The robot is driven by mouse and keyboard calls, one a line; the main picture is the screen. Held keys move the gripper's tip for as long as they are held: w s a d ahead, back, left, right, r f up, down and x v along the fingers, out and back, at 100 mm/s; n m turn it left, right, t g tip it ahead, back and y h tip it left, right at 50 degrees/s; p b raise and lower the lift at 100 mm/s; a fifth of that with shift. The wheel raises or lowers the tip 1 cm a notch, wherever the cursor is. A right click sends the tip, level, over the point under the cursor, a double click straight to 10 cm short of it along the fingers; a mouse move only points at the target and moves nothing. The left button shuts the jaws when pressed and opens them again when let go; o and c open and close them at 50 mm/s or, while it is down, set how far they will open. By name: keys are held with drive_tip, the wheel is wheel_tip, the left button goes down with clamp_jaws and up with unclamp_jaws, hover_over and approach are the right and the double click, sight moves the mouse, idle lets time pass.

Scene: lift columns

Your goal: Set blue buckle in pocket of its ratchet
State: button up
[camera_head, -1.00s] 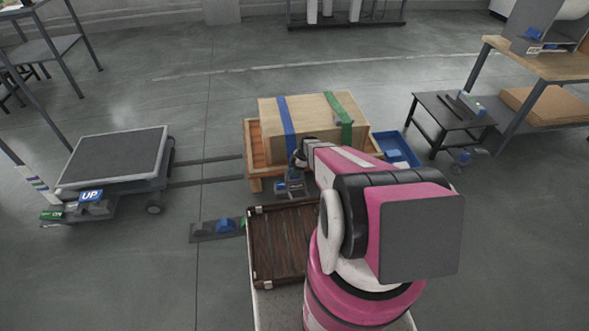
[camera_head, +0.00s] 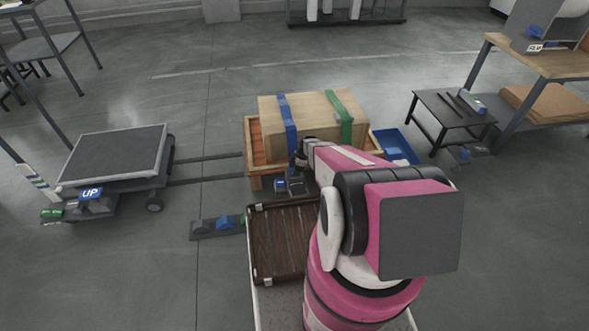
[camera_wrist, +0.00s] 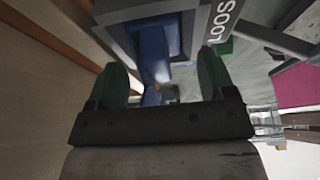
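My gripper (camera_head: 297,163) is at the front face of the wooden crate, beside its blue strap (camera_head: 287,122). In the wrist view its two green-tipped fingers (camera_wrist: 162,82) stand apart, with a gap between them. A grey ratchet housing with a partly cut label reading "LOOS" (camera_wrist: 220,22) is just beyond the fingers; it also shows low before the crate (camera_head: 293,186). A blue piece (camera_wrist: 153,48), which looks like the blue buckle, lies within the grey housing. Neither finger visibly touches it. How deep it sits is unclear.
The wooden crate (camera_head: 318,109) also carries a green strap (camera_head: 346,118). A blue bin (camera_head: 397,148) is at its right. A brown slatted tray (camera_head: 283,245) and a dark strip with blue wedges (camera_head: 217,225) are in front. A low black table (camera_head: 452,111) stands right.

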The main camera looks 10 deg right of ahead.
drive_tip(key=v, duration=1)
drive_tip(key=shift+d+r, duration=0.2)
drive_tip(key=shift+r, duration=0.15)
drive_tip(key=s+a+r+m+h, duration=0.2)
drive_tip(key=s+r+m, duration=0.7)
drive_tip(key=r, duration=0.4)
drive_tip(key=s+a+r+m+h, duration=0.2)
drive_tip(key=s+r+m, duration=0.7)
drive_tip(key=s+r, duration=0.3)
drive_tip(key=shift+s+r, duration=0.15)
drive_tip(key=shift+r, duration=0.75)
